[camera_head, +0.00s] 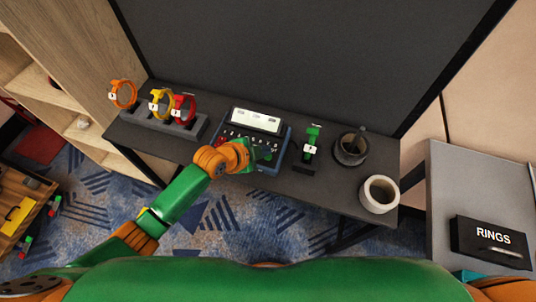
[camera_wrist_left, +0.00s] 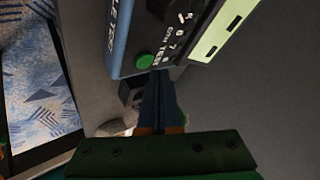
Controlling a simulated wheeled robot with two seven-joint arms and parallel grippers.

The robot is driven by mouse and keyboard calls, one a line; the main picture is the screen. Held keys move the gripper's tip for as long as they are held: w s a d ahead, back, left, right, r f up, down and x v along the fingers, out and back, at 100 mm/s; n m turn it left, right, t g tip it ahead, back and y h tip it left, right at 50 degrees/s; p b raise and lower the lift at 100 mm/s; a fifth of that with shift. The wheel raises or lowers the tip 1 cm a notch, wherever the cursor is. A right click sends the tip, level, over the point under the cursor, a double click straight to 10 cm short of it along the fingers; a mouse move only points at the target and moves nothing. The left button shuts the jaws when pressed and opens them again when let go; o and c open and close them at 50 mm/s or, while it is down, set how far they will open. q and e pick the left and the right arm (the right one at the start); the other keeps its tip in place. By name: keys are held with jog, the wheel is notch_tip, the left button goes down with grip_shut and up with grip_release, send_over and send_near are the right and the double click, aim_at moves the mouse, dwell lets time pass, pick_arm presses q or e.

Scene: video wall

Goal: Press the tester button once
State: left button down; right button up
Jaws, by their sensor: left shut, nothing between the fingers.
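The tester (camera_head: 255,121) is a blue-edged box with a dark keyed face and a pale screen, on the dark table below the big panel. In the left wrist view, the tester (camera_wrist_left: 170,22) shows lettering, small white keys and a round green button (camera_wrist_left: 145,61) near its edge. My left gripper (camera_head: 266,152) is over the tester's near right part and hides some of it. Its fingers (camera_wrist_left: 158,80) are shut and empty, with their tips close beside the green button; I cannot tell whether they touch. My right gripper is not in view.
On the table (camera_head: 150,139), a stand to the left holds orange (camera_head: 123,94), yellow (camera_head: 161,101) and red (camera_head: 184,108) bands. A green tagged item (camera_head: 312,140), a dark cup (camera_head: 351,148) and a pale cup (camera_head: 380,193) stand right. A black RINGS box (camera_head: 490,241) lies far right.

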aim_at(265, 158)
pick_arm(q)
jog(key=shift+f, duration=0.4)
jog(key=shift+f+b, duration=0.4)
jog(key=shift+b, duration=0.15)
jog(key=shift+r, duration=0.1)
dwell(0.5)
jog(key=shift+r+p, duration=0.7)
jog(key=shift+p, duration=0.2)
notch_tip(265, 158, up, 5)
jog(key=p, duration=0.5)
jog(key=shift+r, duration=0.15)
